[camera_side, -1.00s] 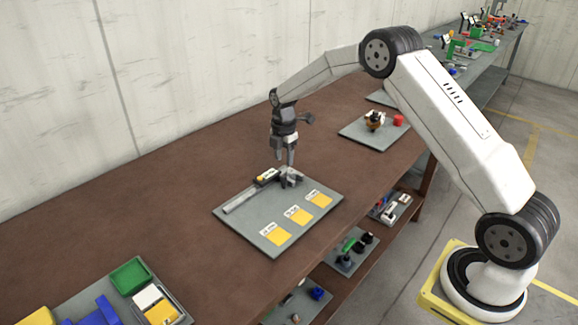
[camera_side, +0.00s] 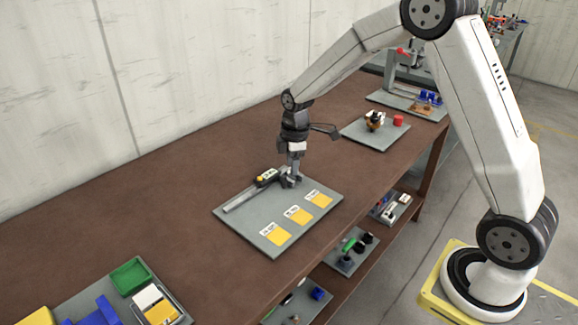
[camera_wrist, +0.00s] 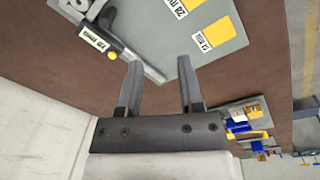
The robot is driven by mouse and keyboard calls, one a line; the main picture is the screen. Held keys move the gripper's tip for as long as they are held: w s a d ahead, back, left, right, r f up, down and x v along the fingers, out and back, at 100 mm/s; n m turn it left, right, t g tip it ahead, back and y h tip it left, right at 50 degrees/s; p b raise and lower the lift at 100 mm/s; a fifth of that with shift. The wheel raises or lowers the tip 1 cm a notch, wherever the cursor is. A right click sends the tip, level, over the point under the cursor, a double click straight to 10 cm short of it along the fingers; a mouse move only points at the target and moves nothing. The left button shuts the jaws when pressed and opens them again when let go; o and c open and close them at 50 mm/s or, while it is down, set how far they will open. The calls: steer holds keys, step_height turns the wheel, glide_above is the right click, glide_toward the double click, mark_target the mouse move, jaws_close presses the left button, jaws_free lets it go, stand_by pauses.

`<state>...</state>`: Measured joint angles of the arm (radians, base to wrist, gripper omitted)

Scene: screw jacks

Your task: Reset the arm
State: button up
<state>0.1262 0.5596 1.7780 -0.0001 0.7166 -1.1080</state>
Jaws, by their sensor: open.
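My gripper (camera_side: 292,172) is open and points down, in front of the jaw end of a grey caliper-like tool in the side view. In the wrist view, my two fingers (camera_wrist: 158,75) stand apart with nothing between them. The caliper-like tool (camera_side: 242,198) lies along the back edge of a grey board (camera_side: 242,226). It has a black and white display, seen in the wrist view (camera_wrist: 93,37), and a yellow knob (camera_wrist: 113,56). How high my fingertips are above the tool is hard to tell.
Several yellow squares (camera_side: 300,216) with white labels lie on the board. Another grey board (camera_side: 378,139) with small objects stands to the right, and a tray with a green box (camera_side: 130,275) at the front left. Bare brown bench (camera_side: 150,215) lies between. A wall is behind.

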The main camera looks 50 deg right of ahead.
steer(key=s+a+m, duration=0.3)
steer(key=s+m, duration=0.2)
steer(key=s, duration=0.4)
steer(key=s+a+r+m+t, duration=0.1)
steer(key=s+a+m, duration=0.2)
steer(key=s+m, duration=0.3)
steer(key=s, duration=0.4)
steer(key=shift+r+t, duration=0.2)
steer(key=shift+t, duration=0.1)
